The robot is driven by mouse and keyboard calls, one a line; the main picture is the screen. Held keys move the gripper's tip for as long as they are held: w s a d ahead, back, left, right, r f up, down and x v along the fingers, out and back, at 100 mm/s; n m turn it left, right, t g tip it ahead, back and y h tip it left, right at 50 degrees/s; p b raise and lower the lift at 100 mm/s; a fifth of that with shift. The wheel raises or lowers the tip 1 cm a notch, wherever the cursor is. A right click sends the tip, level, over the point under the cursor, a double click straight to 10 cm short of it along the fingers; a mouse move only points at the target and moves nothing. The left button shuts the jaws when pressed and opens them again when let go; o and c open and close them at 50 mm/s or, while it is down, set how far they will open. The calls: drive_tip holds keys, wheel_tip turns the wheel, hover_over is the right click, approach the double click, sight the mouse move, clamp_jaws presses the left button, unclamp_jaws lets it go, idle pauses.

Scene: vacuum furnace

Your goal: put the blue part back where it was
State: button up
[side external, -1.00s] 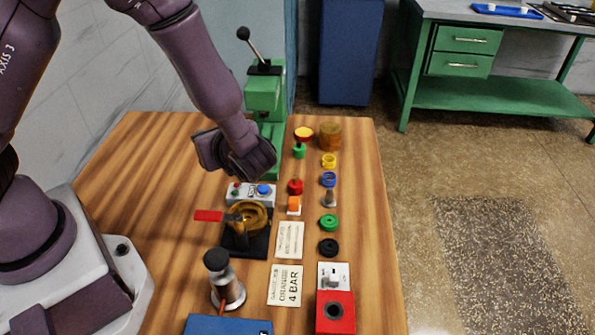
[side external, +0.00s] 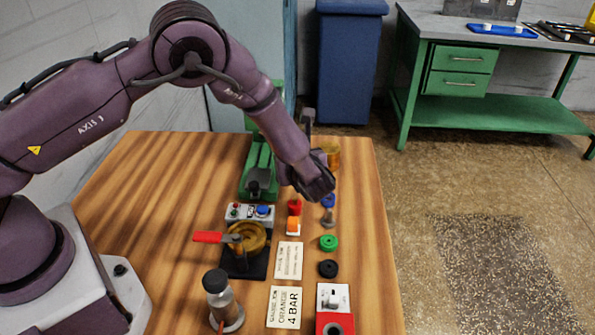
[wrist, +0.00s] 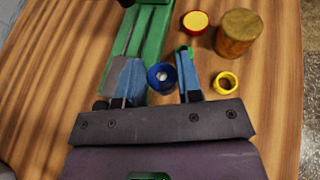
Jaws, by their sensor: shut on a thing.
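The blue part is a small blue ring (side external: 328,201) in the right-hand row of small parts on the wooden table, just behind a grey metal piece (side external: 328,219). In the wrist view the blue ring (wrist: 155,71) lies between the two fingers, its round opening facing the camera with something pale inside. My gripper (side external: 325,197) points down at it and is shut on it; the gripper fingers also show in the wrist view (wrist: 160,77). I cannot tell whether the ring still touches the table.
A green ring (side external: 328,242) and a black ring (side external: 328,268) lie nearer in the same row. A yellow ring (wrist: 224,82) and an amber cylinder (wrist: 236,34) stand close by. Red and orange pieces (side external: 293,224) stand left, then a clamp fixture with red handle (side external: 207,237). The green press (side external: 258,170) is behind.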

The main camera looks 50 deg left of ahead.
drive_tip(key=shift+w+f, duration=0.65)
drive_tip(key=shift+f, duration=1.55)
drive_tip(key=shift+f, duration=0.3)
drive_tip(key=shift+f, duration=0.3)
drive_tip(key=o, duration=1.1)
drive_tip(key=shift+c, duration=0.2)
